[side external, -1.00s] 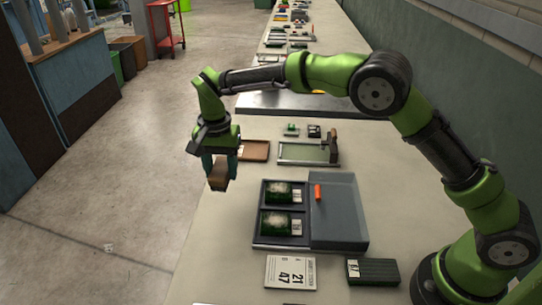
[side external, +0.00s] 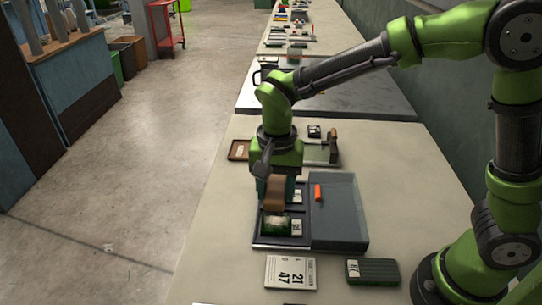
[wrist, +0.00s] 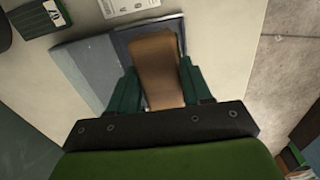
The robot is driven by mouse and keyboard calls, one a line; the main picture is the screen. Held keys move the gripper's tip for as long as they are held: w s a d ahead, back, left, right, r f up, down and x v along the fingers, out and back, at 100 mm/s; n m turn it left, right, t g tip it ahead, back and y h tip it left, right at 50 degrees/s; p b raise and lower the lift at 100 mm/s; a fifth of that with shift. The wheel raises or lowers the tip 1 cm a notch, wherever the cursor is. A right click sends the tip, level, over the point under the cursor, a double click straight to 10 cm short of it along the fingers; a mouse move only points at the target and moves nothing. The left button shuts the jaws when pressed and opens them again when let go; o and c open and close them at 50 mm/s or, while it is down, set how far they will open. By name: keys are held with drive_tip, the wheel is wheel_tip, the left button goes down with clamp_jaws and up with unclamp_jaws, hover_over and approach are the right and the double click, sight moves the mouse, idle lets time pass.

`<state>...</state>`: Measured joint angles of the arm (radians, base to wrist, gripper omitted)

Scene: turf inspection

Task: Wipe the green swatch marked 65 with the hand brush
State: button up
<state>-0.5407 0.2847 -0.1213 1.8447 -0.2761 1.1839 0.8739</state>
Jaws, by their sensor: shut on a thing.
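My gripper (side external: 275,186) is shut on a brown wooden block-like thing, which I take as the hand brush (side external: 274,199). The brush also shows between the teal fingers in the wrist view (wrist: 158,68); no bristles can be made out. It is over the left part of a grey tray (side external: 335,243). The nearer green swatch (side external: 276,226) lies in that tray, just below the brush in the picture. Whether they touch I cannot tell. The farther swatch is hidden behind my gripper; only its pale label (side external: 298,196) shows. The swatch numbers are too small to read.
A small orange piece (side external: 318,192) lies at the tray's right compartment. A white card (side external: 290,272) and a dark green ribbed block (side external: 372,271) lie in front of the tray. A brown tray (side external: 239,150) and a framed green panel (side external: 315,152) are behind.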

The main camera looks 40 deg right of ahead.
drive_tip(key=shift+s+d+f, duration=0.35)
drive_tip(key=shift+s+f, duration=0.2)
drive_tip(key=shift+f, duration=0.25)
drive_tip(key=shift+w+f, duration=0.1)
drive_tip(key=shift+f, duration=3.1)
drive_tip(key=shift+w+d+f, duration=0.25)
drive_tip(key=shift+w+f, duration=0.05)
drive_tip(key=shift+f, duration=0.3)
drive_tip(key=shift+w+d, duration=1.8)
drive_tip(key=shift+w, duration=0.15)
drive_tip(key=shift+w+a, duration=0.2)
drive_tip(key=shift+w, duration=0.05)
drive_tip(key=shift+a, duration=0.25)
drive_tip(key=shift+s+a, duration=2.1)
drive_tip(key=shift+s, duration=0.1)
drive_tip(key=shift+w+a, duration=0.25)
drive_tip(key=shift+w, duration=0.1)
drive_tip(key=shift+w+d, duration=2.1)
drive_tip(key=shift+w, duration=0.15)
wheel_tip(320, 180, up, 8)
